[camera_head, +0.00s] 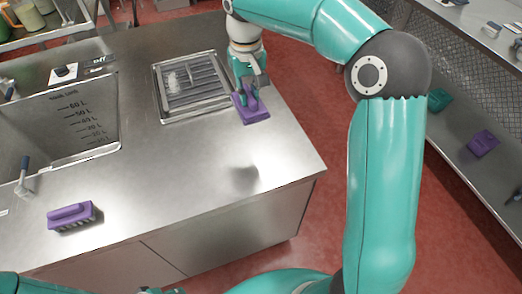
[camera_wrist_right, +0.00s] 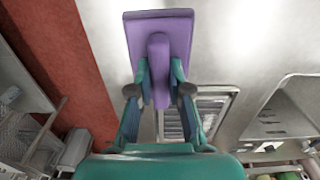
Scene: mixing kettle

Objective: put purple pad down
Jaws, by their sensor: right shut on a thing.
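The purple pad (camera_head: 250,106), a flat plate with a raised handle, is at the counter's right edge beside the drain grate. My right gripper (camera_head: 245,90) is shut on its handle. In the right wrist view, the two fingers (camera_wrist_right: 161,80) of this gripper pinch the handle from both sides, and the pad (camera_wrist_right: 178,28) extends beyond them. I cannot tell whether the pad touches the counter. My left gripper is not in view.
A purple brush (camera_head: 72,215) lies on the steel counter (camera_head: 170,200) at the left. A sunken tank (camera_head: 60,120) with litre marks and a grate (camera_head: 190,85) are set in the counter. The counter's middle front is clear. A shelf (camera_head: 455,130) at right holds another purple pad (camera_head: 483,143).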

